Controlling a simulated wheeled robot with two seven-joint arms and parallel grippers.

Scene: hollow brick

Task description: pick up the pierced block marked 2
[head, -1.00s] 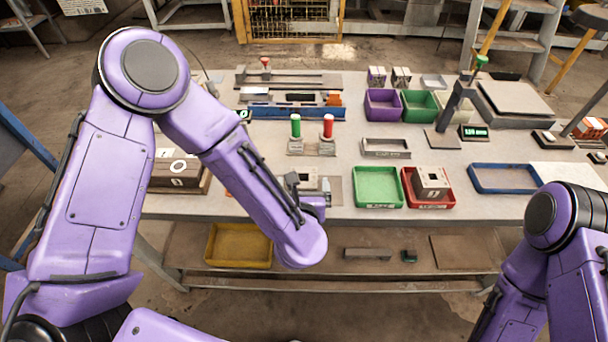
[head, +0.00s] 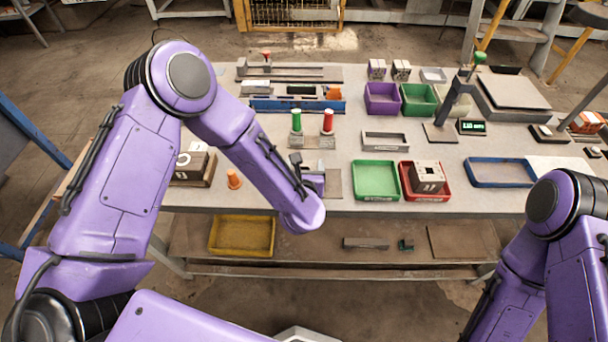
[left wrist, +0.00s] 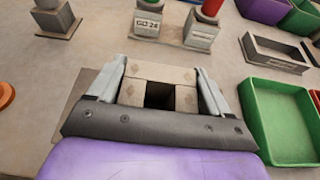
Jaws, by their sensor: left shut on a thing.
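In the left wrist view, my left gripper (left wrist: 160,76) is shut on a light brown pierced block (left wrist: 160,70), one finger on each side of it. A dark square hole shows in the block. I cannot read a 2 on it, and I cannot tell whether it is lifted or still touching the surface below. In the head view, my left gripper (head: 315,182) is at the table's front edge, largely hidden by my forearm, which hides the held block. My right arm enters at lower right, with its gripper out of sight.
A green tray (head: 376,196) is right of the gripper, then a red tray (head: 447,196) holding another pierced block (head: 427,174). Green and red-topped posts (head: 328,124) stand behind. A blue tray (head: 500,184) is farther right.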

